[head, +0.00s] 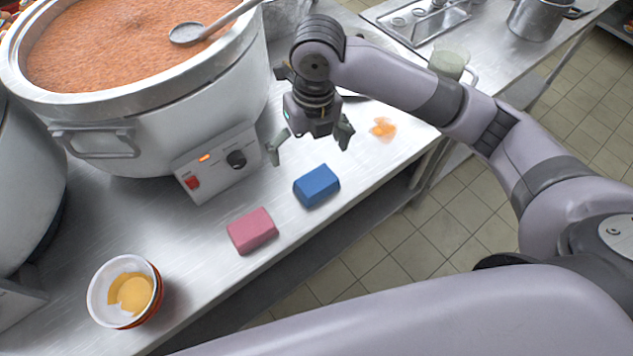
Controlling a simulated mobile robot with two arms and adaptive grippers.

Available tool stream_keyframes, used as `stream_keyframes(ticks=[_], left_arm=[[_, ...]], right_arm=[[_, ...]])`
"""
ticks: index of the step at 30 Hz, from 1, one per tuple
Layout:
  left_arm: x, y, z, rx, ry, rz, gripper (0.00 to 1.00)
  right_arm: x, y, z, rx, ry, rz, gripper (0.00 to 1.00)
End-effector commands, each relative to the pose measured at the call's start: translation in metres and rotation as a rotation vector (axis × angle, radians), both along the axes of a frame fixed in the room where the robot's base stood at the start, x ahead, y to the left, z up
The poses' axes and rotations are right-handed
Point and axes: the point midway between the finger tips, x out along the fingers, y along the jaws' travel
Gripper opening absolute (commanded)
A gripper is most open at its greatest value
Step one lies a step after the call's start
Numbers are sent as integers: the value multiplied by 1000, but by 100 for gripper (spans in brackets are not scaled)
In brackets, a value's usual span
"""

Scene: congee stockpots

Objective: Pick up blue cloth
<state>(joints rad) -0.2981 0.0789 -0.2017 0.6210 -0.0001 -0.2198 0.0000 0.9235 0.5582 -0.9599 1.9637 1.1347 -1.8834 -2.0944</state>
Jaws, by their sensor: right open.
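The blue cloth (317,186) is a small, thick folded block lying on the steel counter, right of the pink cloth. My right gripper (309,148) is above the counter, just behind and above the blue cloth, with its fingers spread wide and nothing between them. The fingers point down and are apart from the cloth. My left gripper is out of view.
A pink cloth (252,231) lies left of the blue one. A large stockpot (170,120) of orange congee with a ladle stands behind. Stacked bowls (125,292) stand front left. An orange spill (383,128) lies right of my gripper. The counter's front edge is close to the cloths.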

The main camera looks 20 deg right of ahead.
Motion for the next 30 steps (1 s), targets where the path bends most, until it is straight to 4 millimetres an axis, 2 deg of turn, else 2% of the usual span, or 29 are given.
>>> stream_keyframes(ticks=[1,4,8,22,25,30], left_arm=[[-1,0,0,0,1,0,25],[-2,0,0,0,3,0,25],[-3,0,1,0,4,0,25],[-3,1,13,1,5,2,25],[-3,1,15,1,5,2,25],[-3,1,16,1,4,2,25]], right_arm=[[5,-9,9,-30,-1,57,100],[8,-17,18,-59,10,148,100],[9,-22,16,-74,20,192,100],[7,-22,-78,-74,22,195,100],[8,-21,-91,-72,19,195,100],[8,-21,-101,-72,17,196,100]])
